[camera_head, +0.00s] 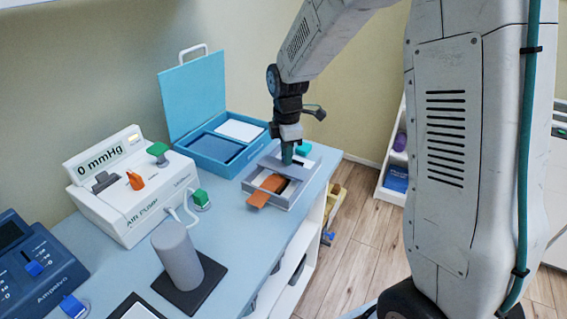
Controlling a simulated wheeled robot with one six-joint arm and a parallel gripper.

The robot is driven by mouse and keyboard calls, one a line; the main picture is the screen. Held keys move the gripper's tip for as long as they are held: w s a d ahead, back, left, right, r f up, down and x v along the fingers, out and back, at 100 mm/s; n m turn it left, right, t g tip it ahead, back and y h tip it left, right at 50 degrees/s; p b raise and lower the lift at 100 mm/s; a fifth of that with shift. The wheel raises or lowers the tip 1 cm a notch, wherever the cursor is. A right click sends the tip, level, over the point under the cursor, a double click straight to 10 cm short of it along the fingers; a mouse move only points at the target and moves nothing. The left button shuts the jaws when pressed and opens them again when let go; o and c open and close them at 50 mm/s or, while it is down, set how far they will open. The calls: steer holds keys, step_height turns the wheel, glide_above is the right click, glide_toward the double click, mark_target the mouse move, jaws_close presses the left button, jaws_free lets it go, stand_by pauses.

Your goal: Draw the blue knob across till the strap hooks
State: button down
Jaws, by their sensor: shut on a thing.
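My gripper (289,141) points down over a grey open-topped frame (252,188) near the table's right edge. It is shut on a dark blue-green upright piece, which I take to be the blue knob (287,157). The fingertips are small and partly hidden here. A grey plate (268,162) lies around the knob's foot. An orange strap-like piece (260,196) sticks out over the frame's near side. A teal block (304,148) sits at its far side. Whether the strap is hooked cannot be told.
A blue case (192,95) stands open behind the frame. A white air pump (130,205) reading 0 mmHg, a green-topped piece (201,198) and a grey cylinder (177,256) on a dark base stand to the left. The table ends just right of the frame.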

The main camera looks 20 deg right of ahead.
steer(key=w+d, duration=0.2)
steer(key=d, duration=0.1)
steer(key=w+d, duration=0.3)
steer(key=shift+d+r, duration=0.1)
steer(key=c, duration=1.3)
jaws_free()
steer(key=shift+d, duration=0.15)
steer(key=shift+r, duration=0.4)
step_height(320, 180, up, 7)
steer(key=shift+f, duration=0.1)
